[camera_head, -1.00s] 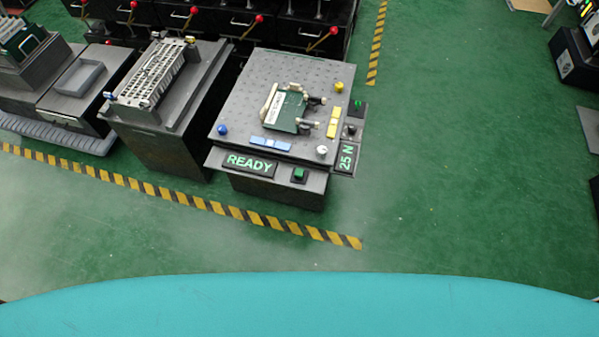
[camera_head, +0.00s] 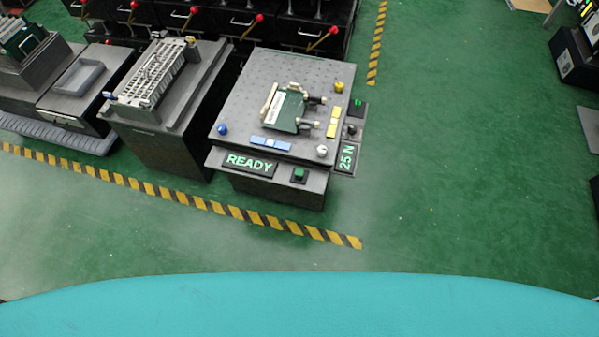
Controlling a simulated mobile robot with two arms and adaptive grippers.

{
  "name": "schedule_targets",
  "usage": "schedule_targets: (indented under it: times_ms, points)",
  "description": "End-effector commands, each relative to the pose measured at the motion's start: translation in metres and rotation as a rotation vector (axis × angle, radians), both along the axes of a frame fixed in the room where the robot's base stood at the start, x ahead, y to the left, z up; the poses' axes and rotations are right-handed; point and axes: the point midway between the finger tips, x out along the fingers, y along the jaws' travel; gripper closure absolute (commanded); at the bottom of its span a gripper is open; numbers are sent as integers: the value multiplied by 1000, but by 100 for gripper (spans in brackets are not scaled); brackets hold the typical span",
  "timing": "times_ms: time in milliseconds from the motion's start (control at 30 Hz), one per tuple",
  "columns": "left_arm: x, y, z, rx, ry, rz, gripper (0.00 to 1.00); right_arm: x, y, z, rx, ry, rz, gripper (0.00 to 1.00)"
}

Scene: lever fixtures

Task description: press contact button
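A dark workstation (camera_head: 262,88) with a dotted top plate stands at the upper middle of the head view. A green button (camera_head: 299,174) on a dark square base sits on its front ledge, right of a display (camera_head: 250,163) that reads READY. A second green button (camera_head: 357,105) sits on the right side panel, above a dark knob and a display (camera_head: 347,157) that reads 25 N. I cannot tell which one is the contact button. A green circuit board (camera_head: 286,110) lies clamped on the plate. Neither gripper is in view.
A grey fixture with a slotted metal rack (camera_head: 152,75) stands left of the workstation. Black cabinets with red-knobbed levers (camera_head: 326,38) line the back. Yellow-black tape (camera_head: 225,210) crosses the floor in front. The green floor (camera_head: 460,180) to the right is open.

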Motion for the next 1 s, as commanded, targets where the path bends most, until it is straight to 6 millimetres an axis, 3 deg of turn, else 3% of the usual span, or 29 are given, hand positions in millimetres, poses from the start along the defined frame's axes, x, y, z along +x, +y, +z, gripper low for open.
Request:
schedule_targets:
  times_ms: [167,567,1000]
  points:
    - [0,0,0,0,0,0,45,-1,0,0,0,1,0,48]
    - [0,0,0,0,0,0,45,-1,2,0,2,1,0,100]
    - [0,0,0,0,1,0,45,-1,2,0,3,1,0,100]
